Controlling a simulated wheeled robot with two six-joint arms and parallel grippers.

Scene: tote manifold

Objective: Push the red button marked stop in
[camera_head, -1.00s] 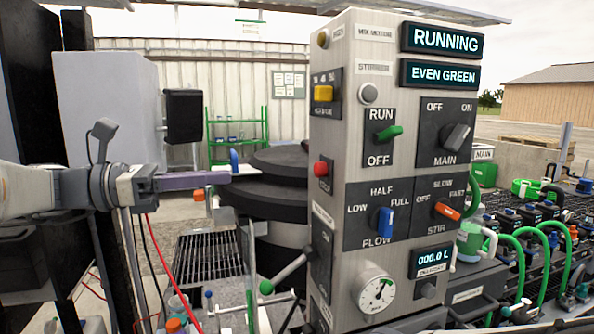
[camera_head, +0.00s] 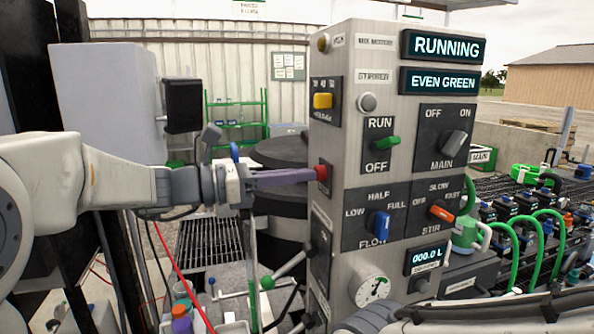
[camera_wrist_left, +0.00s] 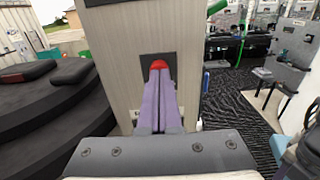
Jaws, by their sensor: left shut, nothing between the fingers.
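The red stop button (camera_head: 322,172) sits on a dark plate on the left side face of the grey control panel (camera_head: 346,160). My left gripper (camera_head: 312,174) is shut and empty, its purple fingers pointing right with their tips at the button. In the left wrist view the red button (camera_wrist_left: 159,64) shows just beyond the fingertips (camera_wrist_left: 159,74), which cover its lower part. The tips look to be touching it or very close; I cannot tell how far in the button is. The displays read RUNNING and EVEN GREEN. My right gripper is not in view.
Dark round tanks (camera_head: 280,152) are behind my left gripper. Green hoses (camera_head: 548,235) are at the right.

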